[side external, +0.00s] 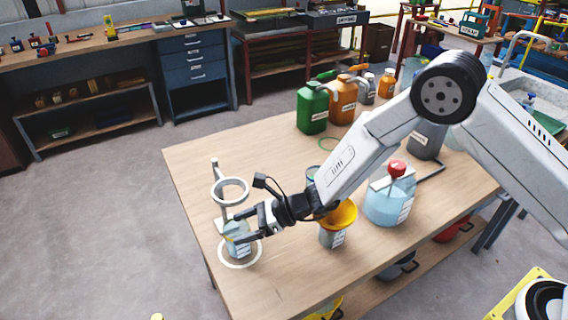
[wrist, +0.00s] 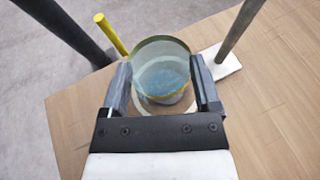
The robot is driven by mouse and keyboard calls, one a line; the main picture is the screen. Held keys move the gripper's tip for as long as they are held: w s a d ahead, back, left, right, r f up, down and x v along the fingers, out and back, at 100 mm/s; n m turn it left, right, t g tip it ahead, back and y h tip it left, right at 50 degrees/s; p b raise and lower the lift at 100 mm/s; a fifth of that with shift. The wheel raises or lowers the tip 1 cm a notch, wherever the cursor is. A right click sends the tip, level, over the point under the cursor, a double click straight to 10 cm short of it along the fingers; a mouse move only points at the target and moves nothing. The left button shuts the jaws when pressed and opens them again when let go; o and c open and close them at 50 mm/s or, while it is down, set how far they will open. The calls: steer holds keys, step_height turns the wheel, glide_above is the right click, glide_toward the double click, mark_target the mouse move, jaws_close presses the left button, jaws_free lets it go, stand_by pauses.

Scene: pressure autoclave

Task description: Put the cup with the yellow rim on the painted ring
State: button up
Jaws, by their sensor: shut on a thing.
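The clear cup with the yellow rim (wrist: 162,72) is between my gripper's fingers and holds bluish contents. In the side view the cup (side external: 238,243) looks upright, inside the outline of the white painted ring (side external: 240,266). I cannot tell whether its base touches the table. My gripper (side external: 244,232) is shut on the cup's sides, low over the table's left end. In the wrist view my gripper (wrist: 164,88) has one finger on each side of the cup. Part of the painted ring (wrist: 141,128) shows below the cup, and the rest is hidden.
A ring stand (side external: 230,190) rises close behind the cup. A funnel-topped container (side external: 334,230) and a blue jar with a red knob (side external: 390,200) stand to the right. Green (side external: 312,108) and orange (side external: 342,101) jugs are at the back. The table's front-left edge is close.

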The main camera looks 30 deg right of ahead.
steer(key=shift+f, duration=0.2)
steer(key=o, duration=1)
steer(key=shift+o, duration=0.2)
steer(key=shift+r, duration=0.1)
steer(key=shift+v, duration=0.95)
step_height(320, 180, up, 8)
steer(key=s+d, duration=0.1)
steer(key=d, duration=0.1)
steer(key=shift+d, duration=0.35)
steer(key=shift+s+r, duration=0.1)
steer(key=shift+s, duration=0.05)
